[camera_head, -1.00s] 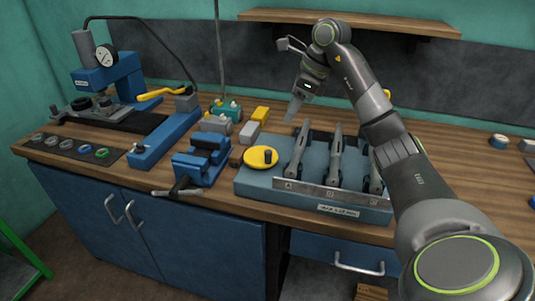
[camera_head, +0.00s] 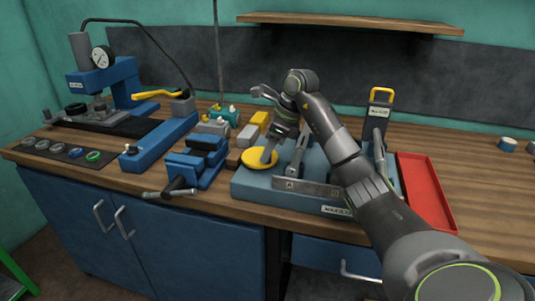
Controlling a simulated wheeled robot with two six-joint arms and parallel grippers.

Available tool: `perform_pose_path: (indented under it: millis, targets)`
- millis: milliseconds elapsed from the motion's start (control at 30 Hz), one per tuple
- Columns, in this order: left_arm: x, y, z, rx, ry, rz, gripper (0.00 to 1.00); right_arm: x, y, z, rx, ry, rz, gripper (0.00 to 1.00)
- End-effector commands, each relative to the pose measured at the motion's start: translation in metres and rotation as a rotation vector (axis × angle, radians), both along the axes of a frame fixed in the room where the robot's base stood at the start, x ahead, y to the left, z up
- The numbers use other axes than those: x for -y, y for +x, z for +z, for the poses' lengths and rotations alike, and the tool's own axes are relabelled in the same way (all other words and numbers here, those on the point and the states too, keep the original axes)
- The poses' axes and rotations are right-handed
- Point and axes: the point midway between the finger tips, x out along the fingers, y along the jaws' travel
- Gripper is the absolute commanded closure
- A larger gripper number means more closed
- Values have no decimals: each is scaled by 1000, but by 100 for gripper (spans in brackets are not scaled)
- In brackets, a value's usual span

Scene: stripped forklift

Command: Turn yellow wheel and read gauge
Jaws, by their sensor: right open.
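The yellow wheel (camera_head: 252,157) lies flat on the left end of a blue-grey block (camera_head: 244,187) at the bench front. A round white-faced gauge (camera_head: 101,57) sits on a blue press (camera_head: 106,75) at the back left. Its dial is too small to read. My left gripper is not in view.
Grey upright tools (camera_head: 298,157) stand on the block right beside my gripper. A blue vise (camera_head: 193,164) is left of the wheel. A red tray (camera_head: 428,190) lies right of the block. A wooden shelf (camera_head: 350,21) hangs above. The bench's far right is mostly clear.

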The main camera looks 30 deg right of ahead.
Motion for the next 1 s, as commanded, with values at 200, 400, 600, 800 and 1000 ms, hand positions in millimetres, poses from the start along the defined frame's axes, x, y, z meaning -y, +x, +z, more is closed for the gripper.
perform_pose_path:
  millis: [200, 400, 600, 800, 1000]
  targets:
    - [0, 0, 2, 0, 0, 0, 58, -3, 3, -10, 0, 0, -1, 58]
    - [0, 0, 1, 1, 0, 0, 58, -3, 3, -10, 0, 0, -1, 58]
    - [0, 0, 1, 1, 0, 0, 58, -3, 3, -10, 0, 0, -1, 81]
    - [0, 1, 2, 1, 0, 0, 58, -3, 3, -10, 1, -1, 0, 100]
    - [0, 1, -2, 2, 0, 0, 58, 1, 3, -10, 0, 0, 69, 100]
